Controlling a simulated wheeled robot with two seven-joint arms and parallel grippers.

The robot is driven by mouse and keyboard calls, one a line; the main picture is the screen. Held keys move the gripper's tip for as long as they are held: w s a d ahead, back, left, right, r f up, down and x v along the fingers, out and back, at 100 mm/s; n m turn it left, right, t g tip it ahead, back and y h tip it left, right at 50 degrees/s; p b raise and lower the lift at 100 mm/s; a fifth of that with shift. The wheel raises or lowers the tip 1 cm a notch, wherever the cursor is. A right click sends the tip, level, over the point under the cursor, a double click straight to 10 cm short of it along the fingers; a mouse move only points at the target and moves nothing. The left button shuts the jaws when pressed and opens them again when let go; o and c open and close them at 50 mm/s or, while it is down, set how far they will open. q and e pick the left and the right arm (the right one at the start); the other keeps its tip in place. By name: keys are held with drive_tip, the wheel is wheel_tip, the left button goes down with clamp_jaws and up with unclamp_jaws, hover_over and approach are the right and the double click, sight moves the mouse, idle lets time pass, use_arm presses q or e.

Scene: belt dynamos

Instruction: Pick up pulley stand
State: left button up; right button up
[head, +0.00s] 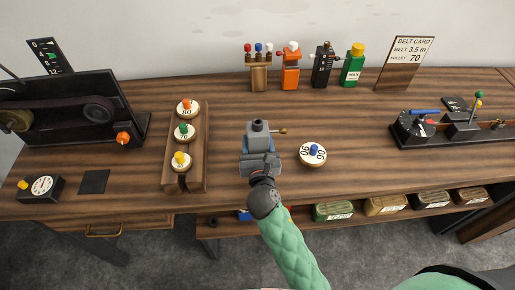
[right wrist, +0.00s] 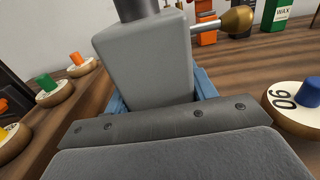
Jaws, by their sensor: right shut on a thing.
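The pulley stand (head: 258,131), as I take it, is a grey block with a short dark post on top and a brass-knobbed lever on its right. Blue parts show at its sides. In the right wrist view the grey block (right wrist: 145,65) fills the middle, upright, with the brass knob (right wrist: 237,20) at its upper right. My right gripper (head: 261,170) reaches it from the front and is shut on it; the jaws hide its lower front. I cannot tell whether its base touches the bench. My left gripper is not in view.
A wooden rack (head: 169,156) with several numbered pulleys stands to the left. A loose pulley marked 90 (head: 313,160) lies close on the right. A belt machine (head: 65,110) is at far left, a black gauge device (head: 415,132) at right. Bench between is clear.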

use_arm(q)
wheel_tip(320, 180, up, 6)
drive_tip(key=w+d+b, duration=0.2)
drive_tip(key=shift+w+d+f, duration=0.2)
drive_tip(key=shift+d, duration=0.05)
use_arm(e)
drive_tip(key=s+d+r, duration=0.6)
drive_tip(key=d+r, duration=0.1)
drive_tip(key=d, duration=0.2)
drive_tip(key=shift+s+d+r, duration=0.25)
drive_tip(key=shift+s+r, duration=0.1)
drive_tip(key=shift+s, duration=0.05)
